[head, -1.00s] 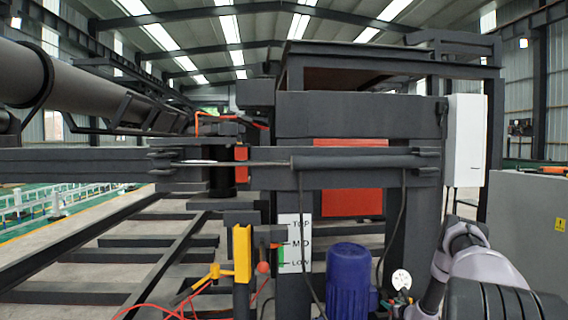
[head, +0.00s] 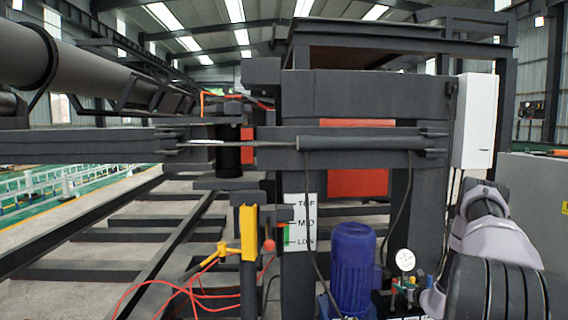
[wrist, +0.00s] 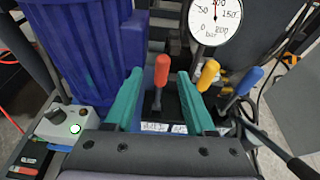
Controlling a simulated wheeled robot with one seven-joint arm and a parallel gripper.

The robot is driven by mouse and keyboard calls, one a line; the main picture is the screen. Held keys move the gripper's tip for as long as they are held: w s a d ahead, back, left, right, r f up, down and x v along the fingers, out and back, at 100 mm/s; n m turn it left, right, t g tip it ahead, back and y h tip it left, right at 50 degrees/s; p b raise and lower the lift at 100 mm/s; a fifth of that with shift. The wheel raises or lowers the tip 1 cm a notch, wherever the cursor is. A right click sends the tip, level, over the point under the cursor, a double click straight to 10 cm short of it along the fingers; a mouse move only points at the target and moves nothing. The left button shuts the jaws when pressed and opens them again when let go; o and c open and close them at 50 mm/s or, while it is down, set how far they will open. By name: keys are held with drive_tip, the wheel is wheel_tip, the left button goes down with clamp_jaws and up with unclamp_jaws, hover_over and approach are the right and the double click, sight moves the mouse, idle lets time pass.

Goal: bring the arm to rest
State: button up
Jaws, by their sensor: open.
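My gripper (wrist: 160,74) is open in the wrist view, with its two green fingers apart and nothing held. A red-handled lever (wrist: 161,72) shows between the fingers, apart from both as seen. A yellow-handled lever (wrist: 207,75) and a blue-handled lever (wrist: 248,80) stand to the right of it, the yellow one close beside the right finger in the picture. In the head view my grey arm (head: 490,235) is bent at the lower right.
A blue motor (head: 354,262) stands close to the left of my arm, with a pressure gauge (head: 405,260) between. It also fills the wrist view's upper left (wrist: 80,50). A grey cabinet (head: 535,220) stands at the right. Red hoses (head: 175,290) lie at lower left.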

drive_tip(key=w+a+r+n+y, duration=0.2)
drive_tip(key=a+r+n, duration=0.15)
drive_tip(key=r, duration=0.35)
drive_tip(key=w+a+r+n+y, duration=0.2)
drive_tip(key=a+r, duration=0.2)
drive_tip(key=r, duration=0.3)
drive_tip(key=s+a+r+n+g+y, duration=0.35)
drive_tip(key=a+r+n, duration=0.25)
drive_tip(key=a+r, duration=0.45)
drive_tip(key=s+a+r+n+g+y, duration=0.4)
drive_tip(key=a+r, duration=0.3)
drive_tip(key=r, duration=0.7)
drive_tip(key=s+a+r+n+g+h, duration=0.1)
drive_tip(key=s+a+r+n+h, duration=0.1)
drive_tip(key=s+a+r+n, duration=0.3)
drive_tip(key=s+a+r+n+h, duration=0.1)
drive_tip(key=s+r+n, duration=0.15)
drive_tip(key=s, duration=0.45)
drive_tip(key=s+a+r+n+g+h, duration=0.1)
drive_tip(key=s+a+r+n+h, duration=0.15)
drive_tip(key=s+r, duration=0.35)
drive_tip(key=s+d+r+n+t+h, duration=0.1)
drive_tip(key=s+n+h, duration=0.1)
drive_tip(key=s, duration=0.7)
drive_tip(key=s+d+r+n+t+h, duration=0.1)
drive_tip(key=s+n, duration=0.3)
drive_tip(key=s, duration=0.5)
drive_tip(key=shift+s+d+r+h, duration=0.2)
drive_tip(key=shift+d+r+h, duration=0.4)
drive_tip(key=shift+d, duration=0.1)
